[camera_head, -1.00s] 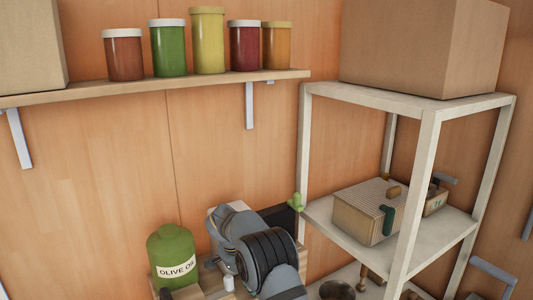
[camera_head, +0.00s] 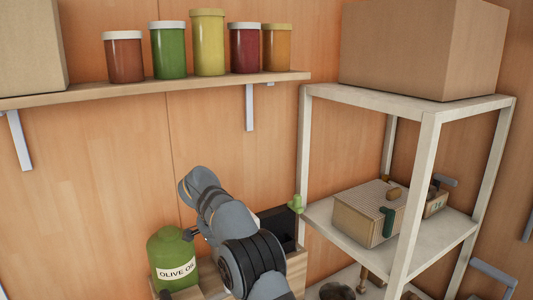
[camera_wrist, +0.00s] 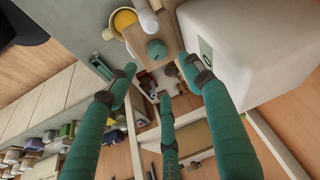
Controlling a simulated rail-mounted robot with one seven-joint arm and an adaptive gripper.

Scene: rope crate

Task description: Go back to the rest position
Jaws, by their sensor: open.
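My gripper shows in the wrist view (camera_wrist: 160,78) with its green, dark-banded fingers spread apart and nothing held between them. In the head view my grey arm rises from the bottom middle, between the green olive oil jar (camera_head: 172,258) and the white shelf rack (camera_head: 422,200). The fingers cannot be made out clearly in the head view. Beyond the fingers in the wrist view are a yellow-rimmed cup (camera_wrist: 124,19) and a large white container (camera_wrist: 262,45), both apart from the fingertips as far as I can tell.
A wall shelf (camera_head: 150,87) above holds several lidded jars. A cardboard box (camera_head: 420,45) stands on top of the rack. A wooden crate (camera_head: 355,222) with a ridged lid sits on the rack's middle shelf. Clear wall lies between the arm and the wall shelf.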

